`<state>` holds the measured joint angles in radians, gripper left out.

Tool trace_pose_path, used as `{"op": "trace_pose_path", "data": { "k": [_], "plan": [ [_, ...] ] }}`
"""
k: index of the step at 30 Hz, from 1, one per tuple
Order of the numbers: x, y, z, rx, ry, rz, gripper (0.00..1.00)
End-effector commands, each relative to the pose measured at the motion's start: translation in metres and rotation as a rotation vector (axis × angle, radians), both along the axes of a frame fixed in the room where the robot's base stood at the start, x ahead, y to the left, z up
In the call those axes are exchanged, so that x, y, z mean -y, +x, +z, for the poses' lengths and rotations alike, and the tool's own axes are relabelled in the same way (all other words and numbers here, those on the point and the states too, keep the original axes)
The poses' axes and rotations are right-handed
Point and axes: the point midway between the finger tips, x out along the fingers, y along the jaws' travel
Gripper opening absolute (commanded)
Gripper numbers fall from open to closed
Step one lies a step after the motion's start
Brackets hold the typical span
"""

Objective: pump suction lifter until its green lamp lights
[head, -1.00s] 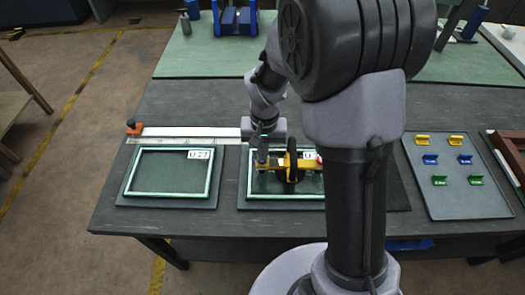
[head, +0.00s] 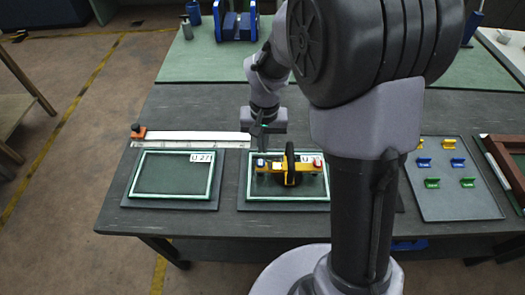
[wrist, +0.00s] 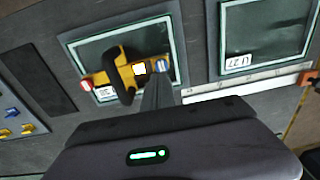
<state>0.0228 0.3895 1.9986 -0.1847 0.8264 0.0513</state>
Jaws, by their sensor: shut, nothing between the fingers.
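The suction lifter (head: 287,170) is yellow with a black arched handle. It lies across the right framed panel (head: 288,197), with a blue part at its left end and a red part at its right end. In the wrist view the lifter (wrist: 121,79) shows its blue end (wrist: 161,65) close to my fingertips, and a pale bright square (wrist: 139,69) between handle and blue end. I see no clear green light on the lifter. My gripper (head: 262,150) is shut and empty, pointing down just above the blue end, apparently apart from it.
A left framed panel (head: 172,177) labelled U-27 lies beside it. A long metal rule (head: 195,138) with an orange end lies behind. A grey tray (head: 450,195) with yellow, blue and green pieces is at the right. A blue-sided fixture (head: 236,27) stands on the green bench behind.

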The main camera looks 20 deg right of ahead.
Motion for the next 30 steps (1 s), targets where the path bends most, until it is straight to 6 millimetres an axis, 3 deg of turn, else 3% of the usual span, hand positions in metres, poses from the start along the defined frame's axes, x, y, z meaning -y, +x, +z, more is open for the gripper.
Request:
{"op": "trace_pose_path", "data": {
  "k": [3,7,25,30],
  "plan": [
    [0.001,0.0,0.03,0.005,0.0,-0.001,0.0],
    [0.001,-0.001,0.048,0.004,0.0,0.0,0.0],
    [0.001,-0.001,0.058,0.004,0.0,0.0,0.0],
    [-0.006,-0.002,0.081,-0.004,-0.031,0.001,0.0]
  ]
}}
